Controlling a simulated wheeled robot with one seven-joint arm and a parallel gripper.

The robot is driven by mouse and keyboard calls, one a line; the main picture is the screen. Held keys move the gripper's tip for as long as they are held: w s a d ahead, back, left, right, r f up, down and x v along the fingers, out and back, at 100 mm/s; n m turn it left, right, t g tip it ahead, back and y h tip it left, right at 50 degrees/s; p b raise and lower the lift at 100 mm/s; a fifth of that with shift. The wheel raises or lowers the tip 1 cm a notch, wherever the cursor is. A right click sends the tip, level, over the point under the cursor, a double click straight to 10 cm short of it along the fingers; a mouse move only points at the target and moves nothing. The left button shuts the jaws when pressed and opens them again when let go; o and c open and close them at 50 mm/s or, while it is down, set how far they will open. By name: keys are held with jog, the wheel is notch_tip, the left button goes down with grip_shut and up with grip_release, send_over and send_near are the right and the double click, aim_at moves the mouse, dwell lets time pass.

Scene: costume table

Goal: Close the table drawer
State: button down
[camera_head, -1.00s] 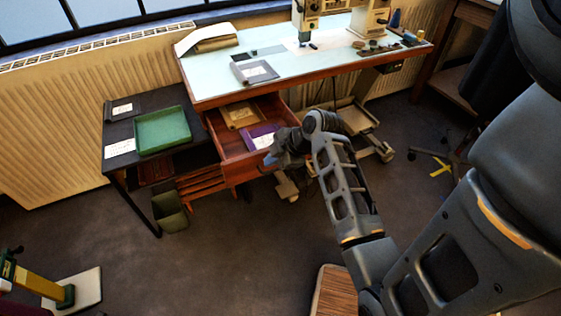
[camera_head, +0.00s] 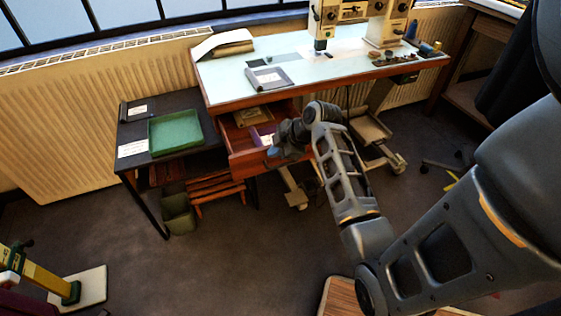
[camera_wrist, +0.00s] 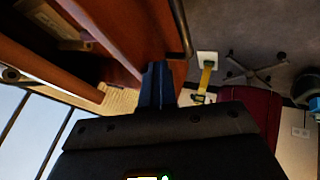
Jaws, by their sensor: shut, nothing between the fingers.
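The wooden table drawer (camera_head: 243,161) is partly open beneath the pale-topped table (camera_head: 225,98). A brown packet (camera_head: 250,116) and a purple item (camera_head: 254,138) lie in it. My gripper (camera_head: 272,152) is at the right part of the drawer front, and my wrist partly hides the drawer. In the wrist view, my gripper's blue fingers (camera_wrist: 158,82) are shut and empty, close against the reddish-brown drawer front (camera_wrist: 125,35). Whether they touch it is hard to tell. A dark bar handle (camera_wrist: 182,30) runs along the front beside them.
A low dark side table (camera_head: 133,135) with a green tray (camera_head: 176,132) stands left of the drawer. A green bin (camera_head: 179,214) is on the floor below. A sewing machine (camera_head: 345,12) stands on the tabletop. The floor in front is mostly clear.

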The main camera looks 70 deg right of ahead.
jog(key=w+d+b, duration=0.2)
jog(key=w+d, duration=0.1)
jog(key=d, duration=0.1)
jog(key=w+d+b, duration=0.2)
jog(key=w+d, duration=0.2)
jog(key=w+d+b, duration=0.2)
jog(key=w+d, duration=0.2)
jog(key=shift+d+f, duration=0.1)
jog(key=shift+d, duration=0.2)
jog(key=shift+w+d, duration=0.4)
jog(key=shift+d, duration=0.2)
jog(key=shift+a, duration=0.1)
